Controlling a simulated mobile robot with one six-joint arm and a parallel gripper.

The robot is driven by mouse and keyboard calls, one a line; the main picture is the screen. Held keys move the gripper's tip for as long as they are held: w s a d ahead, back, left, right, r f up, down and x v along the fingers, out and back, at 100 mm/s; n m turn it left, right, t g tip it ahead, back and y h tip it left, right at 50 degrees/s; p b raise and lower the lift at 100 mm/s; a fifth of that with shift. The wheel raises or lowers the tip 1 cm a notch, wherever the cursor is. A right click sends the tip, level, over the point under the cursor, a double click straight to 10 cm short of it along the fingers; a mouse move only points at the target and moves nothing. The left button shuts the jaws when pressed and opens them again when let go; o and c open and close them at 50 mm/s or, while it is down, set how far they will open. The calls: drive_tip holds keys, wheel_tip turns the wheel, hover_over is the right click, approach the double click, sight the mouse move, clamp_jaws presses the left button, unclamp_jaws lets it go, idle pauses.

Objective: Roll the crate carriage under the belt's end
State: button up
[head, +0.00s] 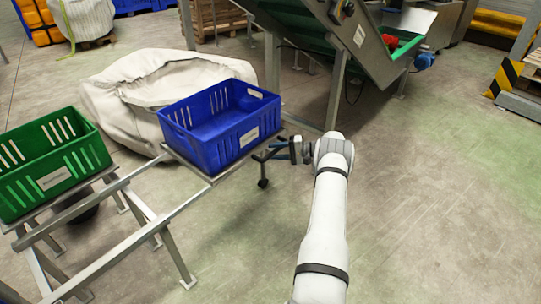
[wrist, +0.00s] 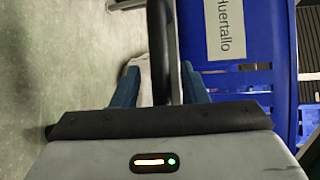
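The blue crate (head: 222,122) stands upright on the carriage (head: 190,162), a flat grey platform at the far end of a rail frame. A dark handle frame (head: 268,156) with a caster below sticks out at the carriage's right side. My gripper (head: 291,150) is at this handle. In the wrist view its blue fingers (wrist: 160,85) stand on both sides of a dark handle bar (wrist: 163,45), with a gap showing at the left finger. The crate's blue wall with a white label (wrist: 225,30) is close on the right.
A green crate (head: 52,165) stands at the left on the rail frame (head: 90,216). A big off-white sack (head: 118,105) lies behind the blue crate. Conveyor legs (head: 335,92) stand beyond my gripper. The floor (head: 440,200) at the right is clear; a yellow-black striped post (head: 505,75) is farther back.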

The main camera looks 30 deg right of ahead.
drive_tip(key=p+v, duration=0.1)
drive_tip(key=v, duration=0.6)
drive_tip(key=shift+s+d, duration=0.2)
drive_tip(key=shift+d, duration=0.05)
